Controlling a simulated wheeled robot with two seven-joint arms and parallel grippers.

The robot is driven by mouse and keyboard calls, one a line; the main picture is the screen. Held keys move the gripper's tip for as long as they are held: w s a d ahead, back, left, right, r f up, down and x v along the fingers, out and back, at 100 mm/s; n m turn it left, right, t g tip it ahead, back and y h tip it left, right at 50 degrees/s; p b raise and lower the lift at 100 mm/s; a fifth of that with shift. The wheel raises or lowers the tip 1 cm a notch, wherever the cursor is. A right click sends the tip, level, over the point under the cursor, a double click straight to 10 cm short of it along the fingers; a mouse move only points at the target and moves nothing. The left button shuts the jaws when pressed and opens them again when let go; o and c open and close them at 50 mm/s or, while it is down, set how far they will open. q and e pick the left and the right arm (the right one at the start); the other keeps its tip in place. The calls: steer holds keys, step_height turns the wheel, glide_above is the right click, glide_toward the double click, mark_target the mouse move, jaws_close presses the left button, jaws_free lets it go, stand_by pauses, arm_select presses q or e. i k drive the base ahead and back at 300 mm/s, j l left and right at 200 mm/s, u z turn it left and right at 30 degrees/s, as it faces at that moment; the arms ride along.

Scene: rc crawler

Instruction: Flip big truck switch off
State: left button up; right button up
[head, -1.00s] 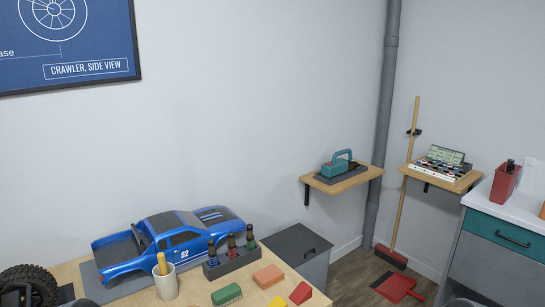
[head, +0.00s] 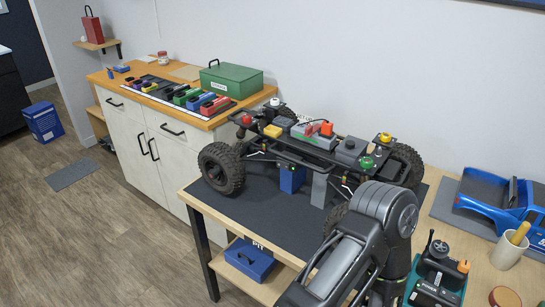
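The big truck (head: 345,165) is a bare black chassis with large tyres, raised on supports on a dark mat. On its top are a grey box (head: 313,137) and a small orange-red piece (head: 326,128) that may be the switch; its position is too small to read. A red knob (head: 246,119), a yellow block (head: 272,130) and a green round part (head: 366,162) also sit on the chassis. A dark link of my arm covers the area in front of the truck's right end. Neither gripper shows in the head view.
A teal and black device (head: 436,270) stands on the table right of my arm. A blue truck body (head: 488,190) and a white cup (head: 510,248) are at the right. A wooden-topped cabinet (head: 170,115) with a green box (head: 232,79) stands behind left.

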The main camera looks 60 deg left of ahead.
mark_target(282, 165)
steer(key=u, duration=1.85)
